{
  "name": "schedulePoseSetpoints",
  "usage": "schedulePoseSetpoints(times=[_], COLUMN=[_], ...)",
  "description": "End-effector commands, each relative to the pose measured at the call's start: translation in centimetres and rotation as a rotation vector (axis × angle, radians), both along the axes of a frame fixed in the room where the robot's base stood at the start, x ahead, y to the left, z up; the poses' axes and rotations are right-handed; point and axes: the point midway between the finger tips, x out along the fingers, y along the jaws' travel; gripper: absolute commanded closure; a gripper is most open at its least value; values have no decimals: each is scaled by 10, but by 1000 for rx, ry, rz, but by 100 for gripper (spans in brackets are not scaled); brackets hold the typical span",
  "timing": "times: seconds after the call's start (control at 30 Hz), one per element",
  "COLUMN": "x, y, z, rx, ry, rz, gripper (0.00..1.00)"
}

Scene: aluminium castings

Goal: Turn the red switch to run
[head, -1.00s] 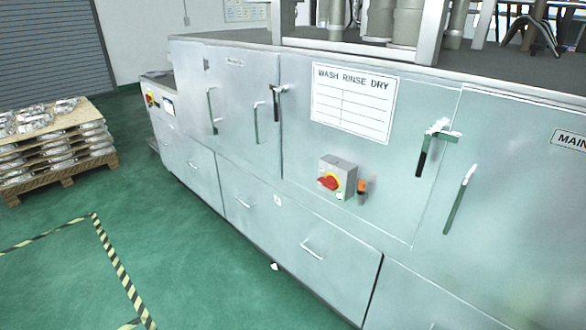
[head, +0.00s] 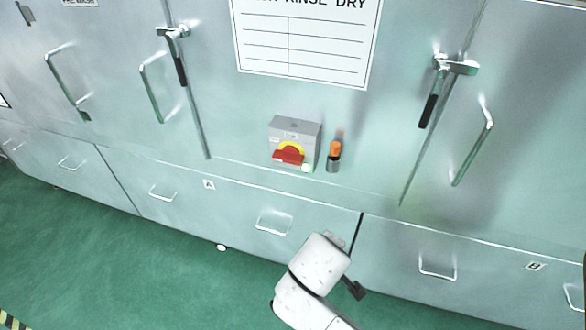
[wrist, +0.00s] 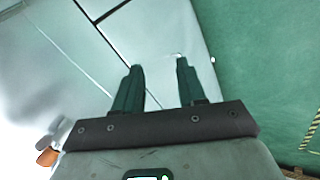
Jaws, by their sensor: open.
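The red switch (head: 289,156) is a red handle on a yellow disc, on the front of a small grey box (head: 297,131) fixed to the metal cabinet. The handle lies roughly level, slightly tilted; its position marks are too small to read. My gripper shows in the wrist view (wrist: 161,88), with two dark green fingers apart and nothing between them. In the head view my arm is low, below and to the right of the switch box, apart from the cabinet front. The switch is not clearly visible in the wrist view.
An orange-topped fitting (head: 334,152) sticks out just right of the switch box. Latch handles (head: 433,95) and pull handles (head: 475,146) project from the doors. Drawers with handles (head: 272,224) run below. Green floor (head: 120,260) in front is clear.

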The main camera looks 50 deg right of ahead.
Motion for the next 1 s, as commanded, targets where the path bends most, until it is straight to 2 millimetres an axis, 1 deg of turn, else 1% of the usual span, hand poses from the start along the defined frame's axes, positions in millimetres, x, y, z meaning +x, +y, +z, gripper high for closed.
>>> schedulePoseSetpoints(times=[0.03, 0.1, 0.17, 0.2, 0.3, 0.4, 0.5, 0.6, 0.67, 0.77, 0.87, 1.0], x=[22, 47, 67, 80, 106, 125, 136, 141, 143, 147, 151, 160], y=[-7, -16, -19, -19, -12, -1, 9, 15, 15, 6, -9, -34], z=[-6, 7, 22, 33, 61, 86, 104, 115, 118, 120, 121, 120], rx=[-107, -273, -414, -504, -710, -873, -983, -1042, -1058, -1064, -1062, -1061], ry=[-20, -39, -50, -57, -66, -67, -66, -63, -62, -60, -58, -59], rz=[21, 48, 71, 86, 114, 133, 142, 147, 146, 146, 144, 143], gripper=[60, 60, 60, 60, 60, 60, 60, 60, 60, 60, 60, 60])
